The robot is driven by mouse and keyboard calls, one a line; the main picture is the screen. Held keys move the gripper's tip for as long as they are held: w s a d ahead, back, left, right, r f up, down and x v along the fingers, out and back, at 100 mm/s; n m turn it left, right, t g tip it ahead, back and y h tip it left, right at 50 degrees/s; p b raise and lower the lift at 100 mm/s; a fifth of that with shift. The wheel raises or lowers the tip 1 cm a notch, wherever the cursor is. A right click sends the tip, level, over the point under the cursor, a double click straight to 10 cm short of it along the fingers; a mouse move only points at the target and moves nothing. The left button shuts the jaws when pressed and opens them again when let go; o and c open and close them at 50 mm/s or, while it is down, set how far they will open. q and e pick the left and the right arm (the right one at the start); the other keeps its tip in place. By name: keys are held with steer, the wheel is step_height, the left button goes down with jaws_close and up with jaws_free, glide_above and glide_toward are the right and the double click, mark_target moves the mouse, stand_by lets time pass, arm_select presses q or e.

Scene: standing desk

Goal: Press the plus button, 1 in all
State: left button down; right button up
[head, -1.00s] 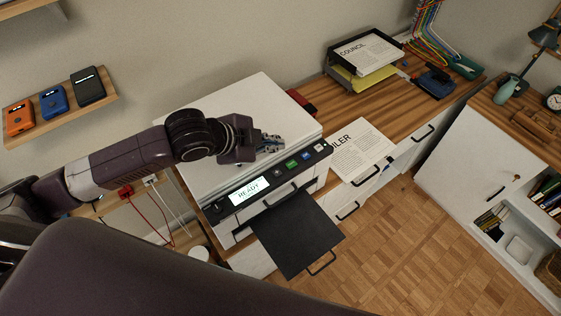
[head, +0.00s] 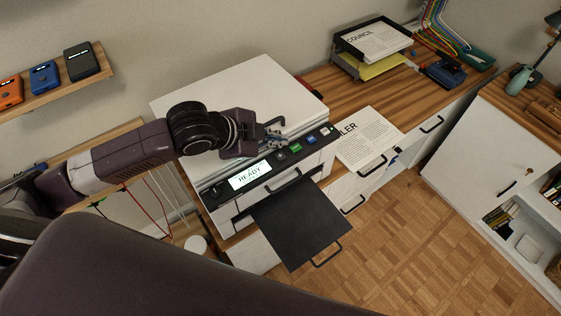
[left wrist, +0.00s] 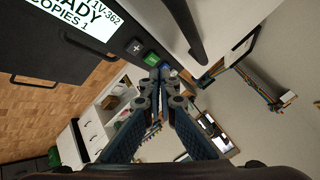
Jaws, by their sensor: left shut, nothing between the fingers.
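The printer's dark control panel (head: 262,173) has a lit display (head: 250,175) reading READY; in the left wrist view the display (left wrist: 75,20) also shows COPIES 1. The plus button (left wrist: 135,47) is a grey square with a white plus, beside the display; in the head view it is the dark button (head: 281,156). A green button (head: 296,148) and a blue button (head: 310,140) follow it in the row. My left gripper (head: 284,141) is shut and empty. Its fingertips (left wrist: 160,72) appear close to the green and blue buttons; contact cannot be told. My right gripper is not in view.
The printer's flat white lid (head: 215,95) lies under my left wrist. A black output tray (head: 295,225) juts out in front. Printed paper (head: 365,140) and a black paper tray (head: 375,45) are to the right on the wooden desk.

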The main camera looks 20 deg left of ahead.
mark_target(278, 158)
arm_select(q)
step_height(278, 158, down, 3)
steer(key=shift+s+f+b, duration=0.1)
steer(key=shift+b, duration=0.35)
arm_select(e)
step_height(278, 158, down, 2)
arm_select(q)
steer(key=shift+f, duration=0.2)
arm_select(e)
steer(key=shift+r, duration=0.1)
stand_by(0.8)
arm_select(q)
steer(key=shift+f, duration=0.2)
steer(key=shift+f, duration=0.4)
stand_by(0.8)
steer(key=shift+r+p, duration=0.8)
steer(key=shift+p, duration=0.3)
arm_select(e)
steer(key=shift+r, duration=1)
